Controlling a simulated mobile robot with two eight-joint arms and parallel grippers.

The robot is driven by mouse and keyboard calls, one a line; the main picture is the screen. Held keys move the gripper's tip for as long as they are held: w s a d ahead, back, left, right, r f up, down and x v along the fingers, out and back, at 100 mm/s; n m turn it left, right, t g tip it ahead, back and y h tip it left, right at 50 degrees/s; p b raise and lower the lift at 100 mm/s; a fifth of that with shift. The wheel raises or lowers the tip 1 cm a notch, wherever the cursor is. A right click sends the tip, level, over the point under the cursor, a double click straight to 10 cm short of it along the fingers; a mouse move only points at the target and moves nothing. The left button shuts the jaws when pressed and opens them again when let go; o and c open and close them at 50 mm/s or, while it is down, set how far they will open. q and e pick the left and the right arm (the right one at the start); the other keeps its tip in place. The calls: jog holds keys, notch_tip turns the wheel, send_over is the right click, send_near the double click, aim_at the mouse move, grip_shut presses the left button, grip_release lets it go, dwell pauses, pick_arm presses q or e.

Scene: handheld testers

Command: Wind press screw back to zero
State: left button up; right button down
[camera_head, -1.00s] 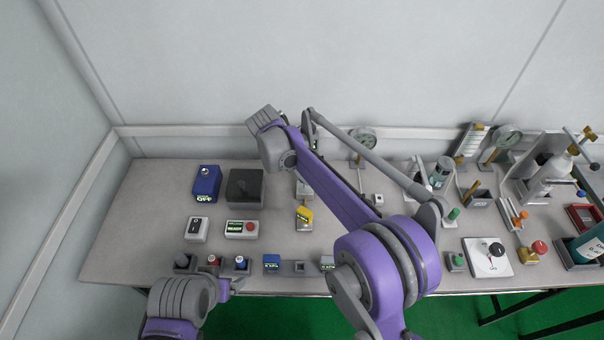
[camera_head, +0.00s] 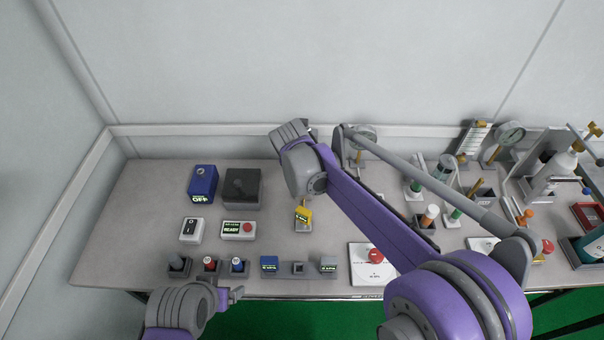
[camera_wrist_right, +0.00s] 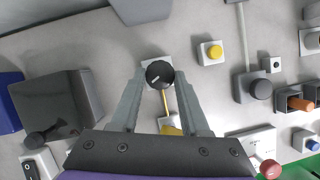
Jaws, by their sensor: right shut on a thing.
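A dark round knob (camera_wrist_right: 158,74) with a pale pointer line sits over a light block and a brass rod; no label shows that it is the press screw. My right gripper (camera_wrist_right: 160,76) has its fingers on both sides of this knob and is shut on it. In the head view my right wrist hides the knob and the fingers.
A blue box (camera_head: 202,183) and a dark grey box (camera_head: 242,188) stand on the left. A white plate with a red knob (camera_head: 375,256) is at the front. Bottles and stands crowd the right. The bench between the boxes and yellow block is clear.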

jog(key=shift+s+d+f+n+y+b, duration=0.15)
jog(key=shift+n+y, duration=0.3)
jog(key=shift+n, duration=0.7)
jog(key=shift+d+r+n+y+b, duration=0.1)
jog(key=shift+n+y+b, duration=0.25)
jog(key=shift+n, duration=0.8)
jog(key=shift+c, duration=1.9)
grip_release()
jog(key=p+v, duration=0.1)
jog(key=v, duration=0.9)
jog(key=shift+r, duration=0.35)
jog(key=shift+s+d, duration=0.1)
